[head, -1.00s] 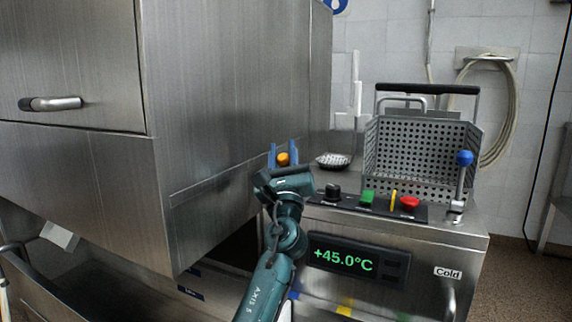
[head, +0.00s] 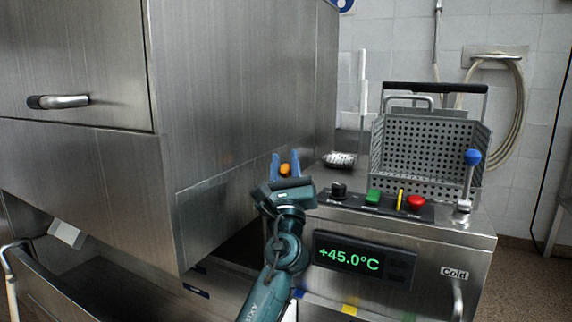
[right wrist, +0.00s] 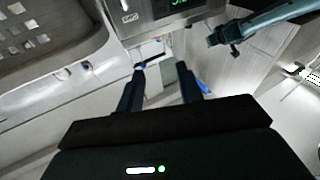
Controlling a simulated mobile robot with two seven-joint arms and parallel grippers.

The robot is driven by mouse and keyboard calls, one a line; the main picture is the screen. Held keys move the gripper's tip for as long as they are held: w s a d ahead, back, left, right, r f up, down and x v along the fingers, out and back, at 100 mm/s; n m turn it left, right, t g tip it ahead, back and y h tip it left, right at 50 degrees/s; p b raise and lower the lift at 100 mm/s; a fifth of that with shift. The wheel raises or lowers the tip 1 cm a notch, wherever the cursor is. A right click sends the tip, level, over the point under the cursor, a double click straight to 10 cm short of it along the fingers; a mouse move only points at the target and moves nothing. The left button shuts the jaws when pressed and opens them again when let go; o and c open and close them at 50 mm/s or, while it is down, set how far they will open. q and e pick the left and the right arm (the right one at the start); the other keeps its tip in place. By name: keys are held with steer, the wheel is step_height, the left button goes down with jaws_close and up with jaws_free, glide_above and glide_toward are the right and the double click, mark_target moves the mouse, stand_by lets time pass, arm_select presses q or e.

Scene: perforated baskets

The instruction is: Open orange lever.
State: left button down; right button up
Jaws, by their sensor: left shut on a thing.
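The orange lever's knob (head: 285,169) shows between the blue fingertips of my left gripper (head: 286,165) in the head view. The gripper is shut on the knob, at the left end of the steel counter unit beside the tall steel machine. The lever's shaft is hidden behind my gripper. My right gripper (right wrist: 170,85) shows in the right wrist view, with its two dark fingers apart and nothing between them. It is not seen in the head view.
A control panel has a black knob (head: 338,191), a green button (head: 373,196) and a red button (head: 416,202). A blue-knobbed lever (head: 472,157) stands at right. A perforated basket (head: 425,150) sits behind. The steel machine (head: 240,90) walls off the left.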

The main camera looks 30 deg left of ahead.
arm_select(q)
steer(key=shift+s+a+r, duration=0.1)
steer(key=shift+s+a, duration=0.05)
steer(key=c, duration=1.1)
jaws_free()
steer(key=shift+s, duration=0.1)
steer(key=v, duration=1.3)
